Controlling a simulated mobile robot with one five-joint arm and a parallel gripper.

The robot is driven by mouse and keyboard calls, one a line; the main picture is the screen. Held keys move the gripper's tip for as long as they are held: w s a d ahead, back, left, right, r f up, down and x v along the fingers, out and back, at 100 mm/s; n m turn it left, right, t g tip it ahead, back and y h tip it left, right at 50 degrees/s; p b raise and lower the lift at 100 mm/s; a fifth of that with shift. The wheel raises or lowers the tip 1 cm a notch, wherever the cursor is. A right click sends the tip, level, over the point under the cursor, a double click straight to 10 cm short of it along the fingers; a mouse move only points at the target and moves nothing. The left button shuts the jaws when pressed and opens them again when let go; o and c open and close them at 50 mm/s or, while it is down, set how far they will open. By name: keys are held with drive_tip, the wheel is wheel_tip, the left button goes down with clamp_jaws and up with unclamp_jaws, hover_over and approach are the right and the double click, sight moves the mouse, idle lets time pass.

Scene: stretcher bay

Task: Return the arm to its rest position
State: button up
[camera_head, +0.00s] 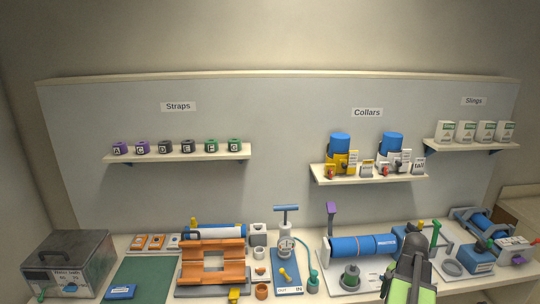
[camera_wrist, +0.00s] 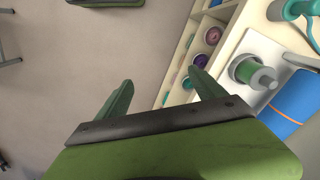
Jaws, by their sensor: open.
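My gripper (camera_wrist: 158,95) shows in the wrist view with its two green fingers spread apart and nothing between them. Below it is bare floor and the edge of a shelf unit. In the head view my arm and gripper (camera_head: 413,245) stand at the lower right, in front of the bench and near the right end of the blue roll. The fingertips are hard to make out there. The arm hides part of the bench behind it.
The bench (camera_head: 140,248) is crowded with a metal box (camera_head: 68,265), an orange splint-like stand (camera_head: 212,262), a pump (camera_head: 286,250) and a blue roll (camera_head: 362,246). Wall shelves hold straps (camera_head: 178,149), collars (camera_head: 392,146) and slings (camera_head: 475,131). Open floor (camera_wrist: 70,80) lies left in the wrist view.

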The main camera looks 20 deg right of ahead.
drive_tip(key=w+a+f+n+b, duration=0.35)
drive_tip(key=w+a, duration=0.45)
drive_tip(key=a, duration=0.5)
drive_tip(key=w+a+f+n+b, duration=0.4)
drive_tip(key=w+a, duration=0.4)
drive_tip(key=a, duration=0.5)
drive_tip(key=a+f+n+b, duration=0.2)
drive_tip(key=a+n, duration=0.2)
drive_tip(key=a, duration=0.6)
drive_tip(key=a+f+n+b, duration=0.2)
drive_tip(key=a+n, duration=0.1)
drive_tip(key=a, duration=0.8)
drive_tip(key=shift+w+f+n, duration=0.3)
drive_tip(key=shift+f+n, duration=0.05)
